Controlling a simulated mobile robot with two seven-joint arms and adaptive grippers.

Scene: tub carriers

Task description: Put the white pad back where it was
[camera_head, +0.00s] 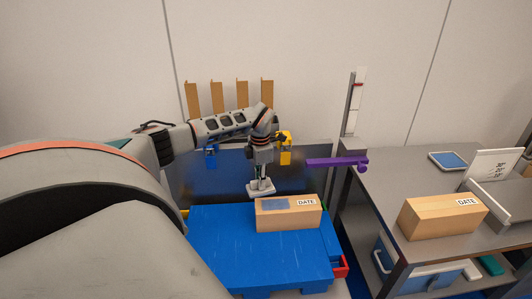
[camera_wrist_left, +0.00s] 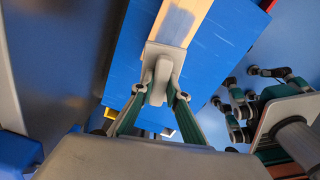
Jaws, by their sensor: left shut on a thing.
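The white pad (camera_head: 262,190) is a small pale plate with an upright grip. My left gripper (camera_head: 261,180) points down and is shut on that grip. In the left wrist view the fingers (camera_wrist_left: 158,95) close on the pad's grip, and the pad (camera_wrist_left: 178,52) lies over or against one end of a wooden block (camera_wrist_left: 180,20). In the head view the block (camera_head: 288,216), with a blue patch and a DATE label, sits on a blue tub (camera_head: 225,245), just in front of the pad. Whether they touch is unclear. What seems my right gripper (camera_wrist_left: 240,105) shows only in the wrist view.
The right table (camera_head: 385,185) holds another DATE block (camera_head: 440,217), a blue-topped tray (camera_head: 448,161) and a white sign (camera_head: 492,168). Yellow (camera_head: 285,150) and blue (camera_head: 210,157) pieces stand behind my left arm.

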